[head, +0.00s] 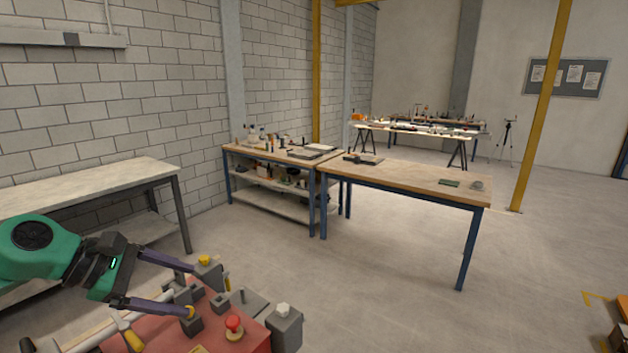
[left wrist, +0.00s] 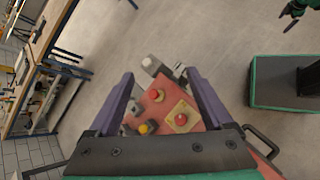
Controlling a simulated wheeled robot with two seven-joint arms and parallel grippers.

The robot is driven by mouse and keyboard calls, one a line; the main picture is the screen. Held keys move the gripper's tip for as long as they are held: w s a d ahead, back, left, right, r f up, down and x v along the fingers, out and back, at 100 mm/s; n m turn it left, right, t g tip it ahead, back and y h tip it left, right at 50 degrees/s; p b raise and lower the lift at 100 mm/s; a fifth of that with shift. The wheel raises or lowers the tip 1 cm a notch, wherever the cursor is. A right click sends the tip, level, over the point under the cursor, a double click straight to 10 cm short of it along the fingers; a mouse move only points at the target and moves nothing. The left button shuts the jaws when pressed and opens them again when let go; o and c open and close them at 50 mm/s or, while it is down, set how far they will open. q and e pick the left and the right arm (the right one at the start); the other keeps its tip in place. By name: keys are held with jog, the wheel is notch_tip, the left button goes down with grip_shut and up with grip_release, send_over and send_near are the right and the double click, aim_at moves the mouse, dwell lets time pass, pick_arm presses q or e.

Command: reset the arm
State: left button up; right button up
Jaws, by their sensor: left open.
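My left gripper (head: 197,288) is open at the lower left of the head view, with its two purple fingers spread and nothing visible between them. It is above a red control box (head: 205,335). On the box are a red knob (head: 234,322) on a pale base, grey blocks, and a white-topped grey block (head: 285,325) at its right edge. In the left wrist view, the open fingers (left wrist: 158,78) frame the box's top, where a red button (left wrist: 182,119) sits on a yellow plate near a yellow knob (left wrist: 144,128). A dark and green gripper-like part (left wrist: 297,8), seemingly my right one, is cut off at the top right.
A grey workbench (head: 90,182) stands against the block wall on the left. Two wooden-topped tables (head: 410,180) stand beyond, with small items on them. A yellow post (head: 540,110) rises at the right. The concrete floor in the middle and right is mostly clear.

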pick_arm(q)
jog(key=w+a+f+n+t+y, duration=0.2)
jog(key=a+f+n+t+y, duration=0.3)
jog(key=n, duration=1.2)
jog(key=w+a+f+n+t+y, duration=0.1)
jog(key=a+f+n+t+y, duration=0.35)
jog(key=n, duration=1.15)
jog(key=s+d+f+n+g+h, duration=0.1)
jog(key=s+d+f+n+g, duration=0.45)
jog(key=s+f+n, duration=0.45)
jog(key=s+d+f+n+g+h, duration=0.1)
jog(key=s+d+f+n+g, duration=0.45)
jog(key=s+f+n, duration=0.45)
notch_tip(320, 180, down, 30)
jog(key=s+f+m+g+b, duration=0.1)
jog(key=s+m+g+b, duration=0.15)
jog(key=b, duration=0.55)
jog(key=s+a+f+b, duration=0.1)
jog(key=s+f+b, duration=0.2)
jog(key=s+f, duration=0.5)
jog(key=s+a+f+b, duration=0.2)
jog(key=s+f+b, duration=0.2)
jog(key=s+f, duration=0.5)
notch_tip(320, 180, down, 4)
jog(key=shift+a+r+y, duration=0.1)
jog(key=shift+a+y, duration=0.2)
jog(key=shift+y, duration=0.05)
pick_arm(e)
notch_tip(320, 180, down, 15)
jog(key=s, duration=0.1)
